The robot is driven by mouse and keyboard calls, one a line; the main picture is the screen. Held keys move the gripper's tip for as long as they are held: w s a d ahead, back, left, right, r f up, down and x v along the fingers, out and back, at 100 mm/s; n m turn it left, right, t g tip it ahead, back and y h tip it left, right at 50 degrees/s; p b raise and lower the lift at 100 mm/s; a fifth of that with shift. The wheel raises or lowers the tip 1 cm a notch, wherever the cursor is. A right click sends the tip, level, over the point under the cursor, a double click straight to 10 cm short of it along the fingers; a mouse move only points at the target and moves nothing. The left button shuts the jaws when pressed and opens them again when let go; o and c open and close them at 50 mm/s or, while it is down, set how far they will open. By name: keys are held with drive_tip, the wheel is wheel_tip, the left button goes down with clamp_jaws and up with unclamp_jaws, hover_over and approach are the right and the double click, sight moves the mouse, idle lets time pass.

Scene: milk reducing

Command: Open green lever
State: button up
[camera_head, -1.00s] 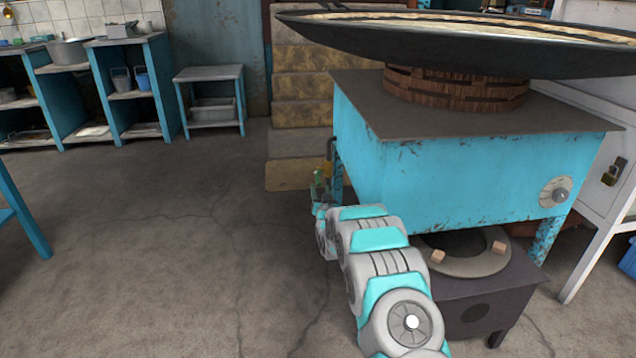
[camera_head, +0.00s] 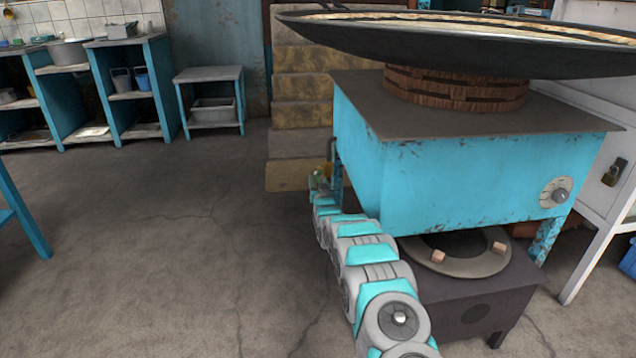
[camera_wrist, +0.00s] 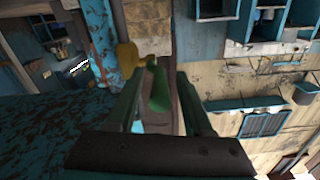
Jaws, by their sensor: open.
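In the wrist view, the green lever (camera_wrist: 159,92) stands between the two dark fingers of my gripper (camera_wrist: 160,78). My gripper is open, with a finger on either side of the lever; I cannot tell whether either touches it. A yellow part (camera_wrist: 127,55) sits just beyond the left finger. In the head view, my arm reaches to the left side of the blue stove (camera_head: 470,180). There the lever and fingertips are too small and partly hidden to make out, but the yellow part shows (camera_head: 326,170).
A large dark pan (camera_head: 460,45) rests on a brick ring on the stove. A low burner stand (camera_head: 470,290) is under it, right of my arm. Steps (camera_head: 300,145) stand behind. The floor on the left is clear, before a small table (camera_head: 210,74).

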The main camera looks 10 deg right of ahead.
clamp_jaws()
idle(0.4)
idle(1.0)
